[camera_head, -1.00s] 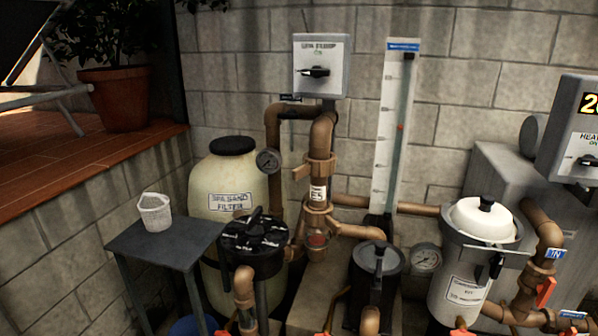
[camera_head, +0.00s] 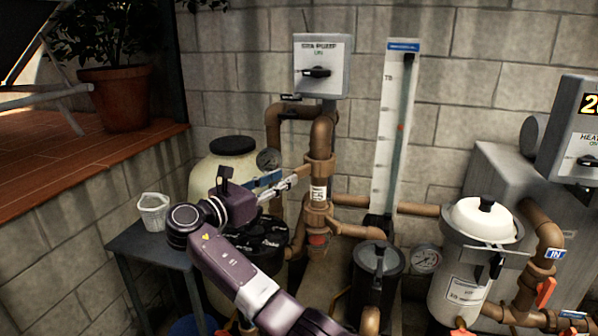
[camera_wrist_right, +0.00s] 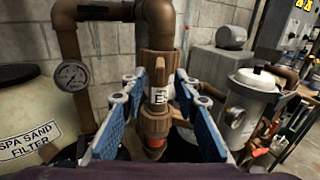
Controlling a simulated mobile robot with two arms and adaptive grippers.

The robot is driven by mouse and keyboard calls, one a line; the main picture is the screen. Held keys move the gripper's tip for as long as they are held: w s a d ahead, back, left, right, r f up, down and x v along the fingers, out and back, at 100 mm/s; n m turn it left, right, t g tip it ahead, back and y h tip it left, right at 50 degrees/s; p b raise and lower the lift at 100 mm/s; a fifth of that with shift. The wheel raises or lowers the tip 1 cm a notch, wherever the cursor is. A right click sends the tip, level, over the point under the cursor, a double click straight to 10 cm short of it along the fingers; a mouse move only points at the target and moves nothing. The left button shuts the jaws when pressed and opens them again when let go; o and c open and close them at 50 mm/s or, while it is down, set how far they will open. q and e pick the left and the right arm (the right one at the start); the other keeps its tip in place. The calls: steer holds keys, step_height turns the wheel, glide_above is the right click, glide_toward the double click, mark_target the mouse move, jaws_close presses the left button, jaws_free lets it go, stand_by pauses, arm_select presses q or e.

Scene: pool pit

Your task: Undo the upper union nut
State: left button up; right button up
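The upper union nut (camera_head: 320,167) is a brown collar on the vertical brown pipe, above a white label. It also shows in the right wrist view (camera_wrist_right: 158,64), at the upper middle. My right gripper (camera_head: 302,171) reaches in from the left, its fingertips close to the nut's left side. In the wrist view my right gripper (camera_wrist_right: 160,84) is open, with blue-padded fingers left and right of the pipe. The nut appears between and just beyond the fingertips; I cannot tell whether they touch it. A lower brown nut (camera_wrist_right: 155,124) sits below the label. My left gripper is out of view.
A pressure gauge (camera_wrist_right: 71,75) and cream sand filter (camera_wrist_right: 25,112) stand left of the pipe. A grey switch box (camera_head: 321,66) is above. A black-lidded pump (camera_head: 377,262) and white-lidded canister (camera_head: 482,220) stand right. A small table (camera_head: 150,243) holds a white basket (camera_head: 153,212).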

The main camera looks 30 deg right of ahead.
mark_target(299, 168)
steer(key=p+x, duration=0.1)
steer(key=x, duration=0.6)
steer(key=shift+f, duration=0.1)
steer(key=shift+c, duration=0.6)
jaws_close()
